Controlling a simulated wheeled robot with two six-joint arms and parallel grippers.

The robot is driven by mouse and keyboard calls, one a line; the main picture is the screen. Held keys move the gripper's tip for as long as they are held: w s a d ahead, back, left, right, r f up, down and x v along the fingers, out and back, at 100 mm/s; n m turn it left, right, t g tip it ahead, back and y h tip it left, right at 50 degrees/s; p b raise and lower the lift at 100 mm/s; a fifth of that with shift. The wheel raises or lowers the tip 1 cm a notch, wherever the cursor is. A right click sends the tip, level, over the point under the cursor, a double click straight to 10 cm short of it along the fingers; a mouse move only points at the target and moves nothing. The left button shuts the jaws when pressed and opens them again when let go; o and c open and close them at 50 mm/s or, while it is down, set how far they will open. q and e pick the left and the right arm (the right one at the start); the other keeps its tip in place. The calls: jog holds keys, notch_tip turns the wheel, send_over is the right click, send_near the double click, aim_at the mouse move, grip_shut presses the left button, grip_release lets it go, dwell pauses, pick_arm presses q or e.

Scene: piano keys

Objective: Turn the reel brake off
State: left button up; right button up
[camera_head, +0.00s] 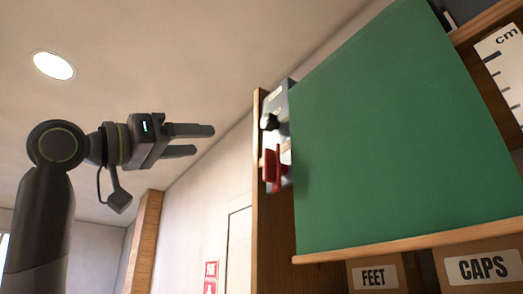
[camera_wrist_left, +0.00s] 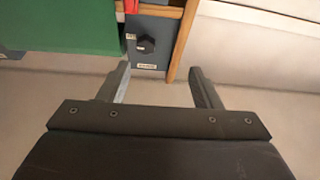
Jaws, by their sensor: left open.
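A grey panel (camera_head: 279,98) is fixed at the wooden post's side, left of the green board. A black knob (camera_head: 269,121) sticks out from it, with a red handle (camera_head: 272,168) below. In the left wrist view the grey panel (camera_wrist_left: 147,63) carries the black knob (camera_wrist_left: 146,44), and part of the red handle (camera_wrist_left: 131,5) shows at the top edge. Small labels on the panel are too blurred to read, so I cannot tell which control is the reel brake. My left gripper (camera_head: 204,140) is open and empty, apart from the knob and to its left. My right gripper is out of view.
The large green board (camera_head: 400,130) fills the right side, above a wooden ledge (camera_head: 420,247). Boxes labelled FEET (camera_head: 374,275) and CAPS (camera_head: 483,268) sit below. A wooden post (camera_head: 268,230) borders the panel. The space between gripper and panel looks clear.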

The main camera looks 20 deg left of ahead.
pick_arm(q)
jog(key=s+r, duration=0.1)
jog(key=s, duration=0.2)
jog(key=p, duration=0.9)
send_near(264, 123)
jog(key=shift+m+h, duration=0.4)
jog(key=x, duration=0.7)
jog(key=shift+w+d, duration=0.2)
jog(key=shift+w, duration=0.2)
jog(key=shift+p+x, duration=0.55)
jog(key=shift+x, duration=0.25)
jog(key=shift+f, duration=0.1)
jog(key=shift+c, duration=0.5)
